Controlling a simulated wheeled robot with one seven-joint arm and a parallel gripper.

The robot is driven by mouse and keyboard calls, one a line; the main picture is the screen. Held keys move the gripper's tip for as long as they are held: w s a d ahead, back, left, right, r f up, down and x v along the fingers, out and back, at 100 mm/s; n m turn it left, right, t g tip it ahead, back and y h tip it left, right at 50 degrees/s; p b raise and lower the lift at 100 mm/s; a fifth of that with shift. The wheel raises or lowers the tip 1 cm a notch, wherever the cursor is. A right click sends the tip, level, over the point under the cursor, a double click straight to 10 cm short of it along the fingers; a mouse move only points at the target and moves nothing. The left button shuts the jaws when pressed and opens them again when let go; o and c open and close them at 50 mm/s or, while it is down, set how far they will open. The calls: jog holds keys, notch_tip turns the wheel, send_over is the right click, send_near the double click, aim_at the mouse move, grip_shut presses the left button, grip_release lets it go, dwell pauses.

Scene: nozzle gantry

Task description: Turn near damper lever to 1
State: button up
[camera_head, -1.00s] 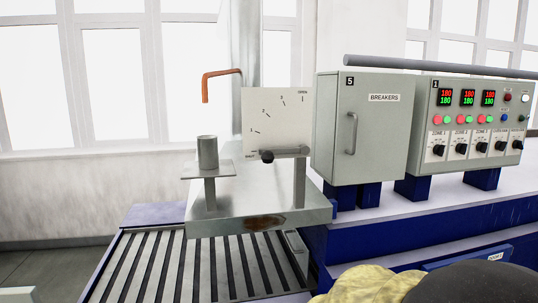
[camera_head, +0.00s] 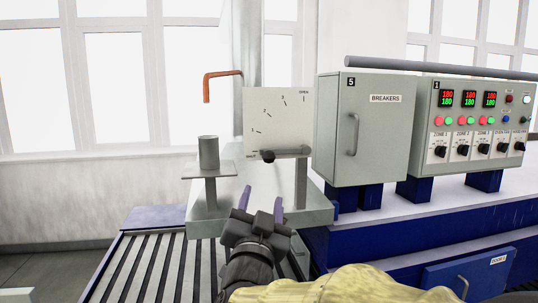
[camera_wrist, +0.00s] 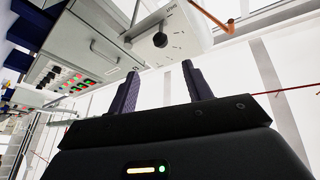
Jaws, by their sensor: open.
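The damper lever (camera_head: 290,152) is a grey bar with a black knob (camera_head: 268,156) at its left end. It lies nearly level across the lower part of a pale dial plate (camera_head: 275,115), pointing left, below the 1 mark. In the wrist view the knob (camera_wrist: 160,40) shows beyond and between the open fingers (camera_wrist: 160,72).
A grey cup (camera_head: 208,153) stands on a small plate left of the dial. An orange bent pipe (camera_head: 207,88) hangs above it. A breaker box (camera_head: 365,130) with a handle and a control panel (camera_head: 472,122) stand to the right. A slatted bed (camera_head: 150,270) lies below.

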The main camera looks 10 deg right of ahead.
aim_at(270, 152)
jog(key=p+x, duration=0.8)
jog(key=x, duration=0.8)
jog(key=shift+w+r+p, duration=0.15)
jog(key=shift+w+p, duration=0.15)
jog(key=shift+p, duration=0.05)
jog(key=shift+w+d, duration=0.25)
jog(key=shift+w, duration=0.1)
grip_shut()
